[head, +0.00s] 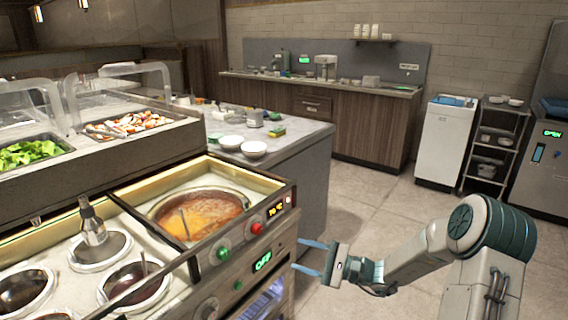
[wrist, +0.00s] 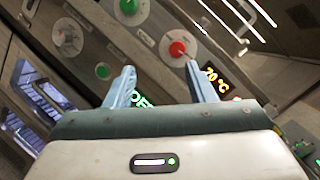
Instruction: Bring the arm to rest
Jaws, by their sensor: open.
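My gripper (head: 310,258) is open and empty in the head view, beside the front panel of the sauce counter at the lower middle. Its two blue fingers are spread apart, and my arm bends back to the lower right. In the wrist view the fingers of my gripper (wrist: 160,85) stand apart in front of the panel. A red knob (wrist: 177,48) and a lit temperature display (wrist: 216,79) are behind them. I cannot tell whether the fingertips touch the panel.
An island with white bowls (head: 254,149) stands behind. A white bin (head: 445,142) and a dark shelf cart (head: 492,150) are at the back right. The floor (head: 385,215) between is clear.

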